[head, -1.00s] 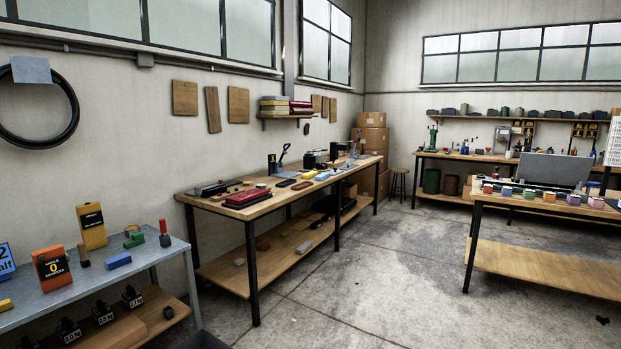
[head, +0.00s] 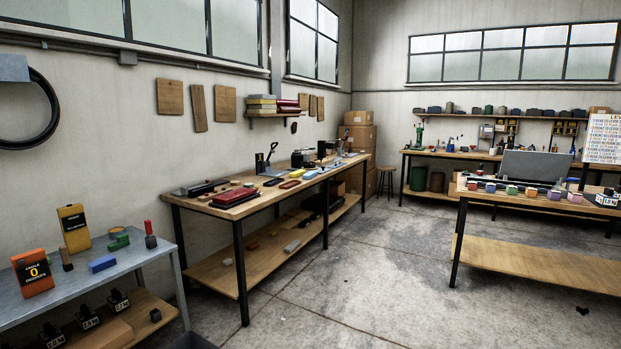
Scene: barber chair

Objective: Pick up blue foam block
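A small blue block (head: 102,264) lies on the grey metal table (head: 140,268) at the lower left in the head view. It looks like foam, but its material cannot be told for sure. It lies in front of a green piece (head: 119,241) and to the right of an orange box marked 0 (head: 33,273). Another small blue item (head: 310,175) lies on the long wooden workbench, too small to identify. Neither of my grippers is in view.
A yellow box (head: 74,228) and a red-handled tool (head: 149,236) stand on the metal table. The long wooden workbench (head: 250,213) runs along the left wall. A table with coloured blocks (head: 545,203) stands at the right.

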